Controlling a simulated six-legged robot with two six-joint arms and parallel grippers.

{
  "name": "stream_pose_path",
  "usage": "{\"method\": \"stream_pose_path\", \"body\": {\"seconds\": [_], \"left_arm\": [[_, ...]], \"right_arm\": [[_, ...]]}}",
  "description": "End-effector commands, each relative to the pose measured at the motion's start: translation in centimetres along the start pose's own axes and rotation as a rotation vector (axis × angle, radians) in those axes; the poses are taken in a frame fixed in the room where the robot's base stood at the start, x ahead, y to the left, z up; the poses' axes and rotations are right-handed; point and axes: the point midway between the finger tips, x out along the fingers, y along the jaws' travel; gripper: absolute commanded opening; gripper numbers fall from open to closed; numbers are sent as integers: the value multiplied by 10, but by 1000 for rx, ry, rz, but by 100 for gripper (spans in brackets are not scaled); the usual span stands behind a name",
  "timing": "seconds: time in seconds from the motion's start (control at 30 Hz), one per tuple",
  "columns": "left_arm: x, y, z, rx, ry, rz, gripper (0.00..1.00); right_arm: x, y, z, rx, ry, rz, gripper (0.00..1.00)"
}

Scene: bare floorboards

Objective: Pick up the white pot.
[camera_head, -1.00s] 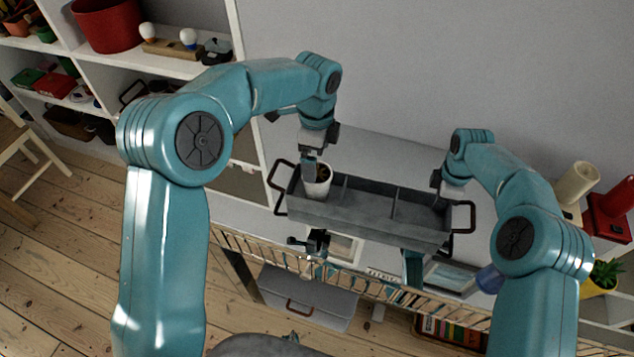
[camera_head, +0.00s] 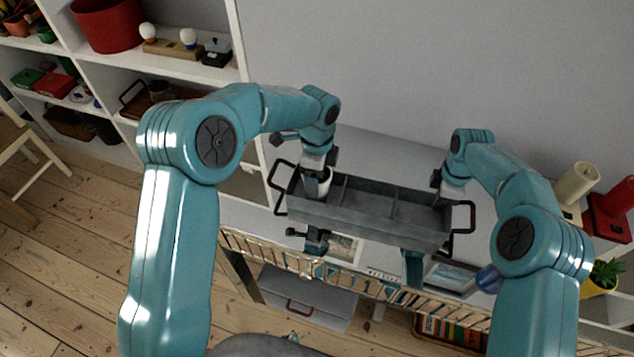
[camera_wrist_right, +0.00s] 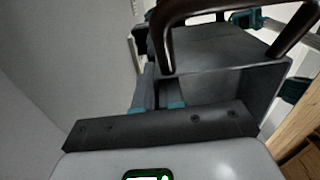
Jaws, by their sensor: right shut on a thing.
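The white pot (camera_head: 324,181) is in the left compartment of a long grey tray (camera_head: 420,230) in the head view. It is mostly hidden behind my left gripper (camera_head: 313,185), which reaches down at its left side. Whether the left fingers are open or closed on it is not clear. My right gripper (camera_head: 440,182) is at the back right of the tray, shut on it. In the right wrist view, the right fingertips (camera_wrist_right: 160,105) are beside the tray wall (camera_wrist_right: 225,90), under its dark handle (camera_wrist_right: 185,15).
A wooden rail (camera_head: 360,283) runs along the front. Shelves with a red pot (camera_head: 105,25) are at the left.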

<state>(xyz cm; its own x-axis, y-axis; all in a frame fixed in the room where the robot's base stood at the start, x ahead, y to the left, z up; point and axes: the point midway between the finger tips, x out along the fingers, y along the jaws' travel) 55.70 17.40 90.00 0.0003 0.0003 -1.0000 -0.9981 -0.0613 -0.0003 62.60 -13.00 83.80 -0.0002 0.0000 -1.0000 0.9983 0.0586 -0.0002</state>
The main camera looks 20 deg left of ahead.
Motion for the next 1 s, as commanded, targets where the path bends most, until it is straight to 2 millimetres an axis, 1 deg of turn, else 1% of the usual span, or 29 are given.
{"method": "stream_pose_path", "body": {"seconds": [0.2,0.27,0.37,0.6,0.7,0.83,1.0], "left_arm": [[-2,0,0,0,0,-2,36],[-5,-1,0,0,0,-3,36],[-19,-1,0,0,0,-5,36],[-71,-1,0,0,1,-5,36],[-88,-1,0,0,1,-5,36],[-99,0,0,1,1,-2,36],[-101,0,0,1,1,0,36]], "right_arm": [[0,0,0,0,0,0,0],[0,0,0,0,0,0,0],[0,0,0,0,0,0,0],[0,0,0,0,0,0,0],[0,0,0,0,0,0,0],[0,0,0,0,0,0,0],[0,0,0,0,0,0,0]]}}
